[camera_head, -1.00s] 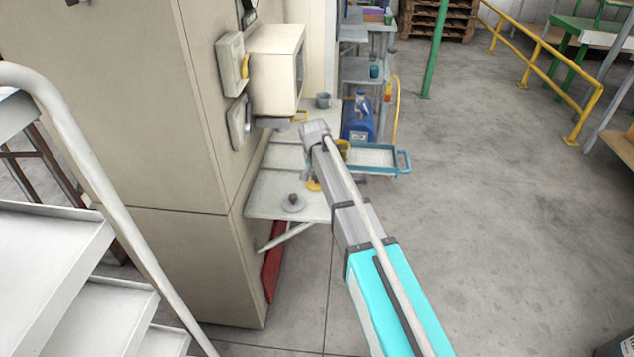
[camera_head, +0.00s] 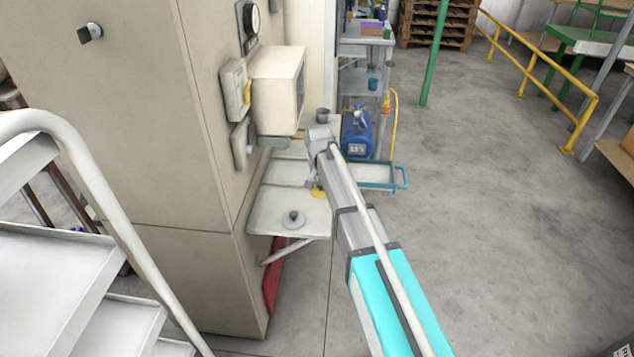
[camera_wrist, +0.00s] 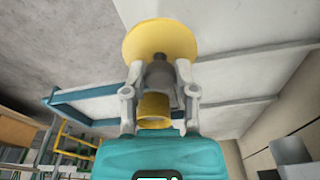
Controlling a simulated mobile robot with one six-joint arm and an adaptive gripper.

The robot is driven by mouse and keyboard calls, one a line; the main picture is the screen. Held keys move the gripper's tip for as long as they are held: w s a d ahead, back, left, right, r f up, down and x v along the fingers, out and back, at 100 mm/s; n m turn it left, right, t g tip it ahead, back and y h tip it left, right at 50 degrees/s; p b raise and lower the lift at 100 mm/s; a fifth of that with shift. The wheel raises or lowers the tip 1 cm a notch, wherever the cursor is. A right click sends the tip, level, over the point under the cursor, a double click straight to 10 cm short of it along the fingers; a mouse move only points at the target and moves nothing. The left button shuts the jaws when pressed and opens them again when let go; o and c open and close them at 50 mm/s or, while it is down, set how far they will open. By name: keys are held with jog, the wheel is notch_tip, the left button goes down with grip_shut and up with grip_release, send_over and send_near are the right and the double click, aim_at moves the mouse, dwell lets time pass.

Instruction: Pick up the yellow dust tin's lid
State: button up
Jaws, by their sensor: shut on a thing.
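The yellow lid (camera_wrist: 160,38) is a round disc with a dark grey knob (camera_wrist: 158,72). My gripper (camera_wrist: 160,88) is shut on the knob, one finger on each side. In the head view, a little of the lid (camera_head: 318,193) shows at my arm's left, over the pale shelf. I cannot tell how high it is held. A yellow cylinder (camera_wrist: 154,108), which looks like the tin, shows between the fingers in the wrist view, apart from the lid. In the head view my arm hides most of the gripper.
A grey lid with a knob (camera_head: 293,219) lies on the shelf's near end (camera_head: 265,213). A blue jug (camera_head: 357,135), a grey cup (camera_head: 323,116) and a teal-edged tray (camera_head: 400,176) are close beyond. A machine housing (camera_head: 278,90) stands at left. Open floor lies right.

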jog(key=s+d+r+p, duration=0.5)
jog(key=d+r+p, duration=0.1)
jog(key=d, duration=0.4)
jog(key=shift+s+d+r+p, duration=0.3)
jog(key=shift+d+r+p, duration=0.1)
jog(key=shift+r, duration=0.45)
jog(key=shift+s, duration=0.1)
